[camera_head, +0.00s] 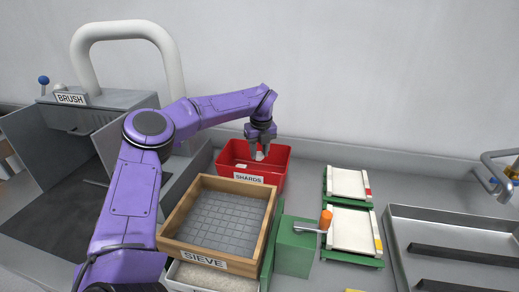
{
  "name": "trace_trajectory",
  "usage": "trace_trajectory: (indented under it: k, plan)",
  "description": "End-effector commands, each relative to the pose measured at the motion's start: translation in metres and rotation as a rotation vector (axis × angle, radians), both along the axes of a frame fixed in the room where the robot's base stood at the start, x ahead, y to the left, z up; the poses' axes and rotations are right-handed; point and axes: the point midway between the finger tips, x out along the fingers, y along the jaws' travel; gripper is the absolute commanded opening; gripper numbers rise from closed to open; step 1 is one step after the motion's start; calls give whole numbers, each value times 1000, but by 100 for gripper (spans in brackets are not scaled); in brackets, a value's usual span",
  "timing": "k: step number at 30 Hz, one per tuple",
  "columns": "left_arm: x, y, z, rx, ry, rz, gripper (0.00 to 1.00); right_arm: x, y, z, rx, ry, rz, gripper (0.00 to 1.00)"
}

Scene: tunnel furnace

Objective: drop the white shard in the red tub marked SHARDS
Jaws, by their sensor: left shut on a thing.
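The red tub (279,163) marked SHARDS stands at the back of the bench, behind the sieve. My left gripper (260,153) points down over the tub's opening. It is shut on a small white piece, the white shard (260,156), which shows only in part between the fingers. I cannot tell whether the shard is above the rim or inside the tub. Another small pale piece (240,166) shows inside the tub. My right gripper is not in view.
The wooden sieve (176,221) on a green stand is in front of the tub. A green block (294,252) with an orange-handled lever is beside it. Two pale boards (347,183) on green trays lie right. A metal sink (455,222) is far right. A grey BRUSH machine (115,99) stands left.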

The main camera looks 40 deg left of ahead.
Motion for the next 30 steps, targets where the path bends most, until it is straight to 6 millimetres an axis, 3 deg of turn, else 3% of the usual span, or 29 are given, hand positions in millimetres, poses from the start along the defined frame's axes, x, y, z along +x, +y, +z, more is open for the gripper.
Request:
trace_trajectory:
  k: [1, 16, 28, 29, 30]
  plan:
    - [0, 0, -12, 0, 0, 0, 6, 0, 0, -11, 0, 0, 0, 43]
    - [0, 0, -70, 0, 0, 0, 6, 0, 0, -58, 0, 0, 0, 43]
    - [0, 0, -77, 0, 0, 0, 6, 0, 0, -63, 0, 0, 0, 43]
    - [0, 0, -77, 0, 0, 0, 41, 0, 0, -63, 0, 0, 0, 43]
    - [0, 0, -77, 0, 0, 0, 54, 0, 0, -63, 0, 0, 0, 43]
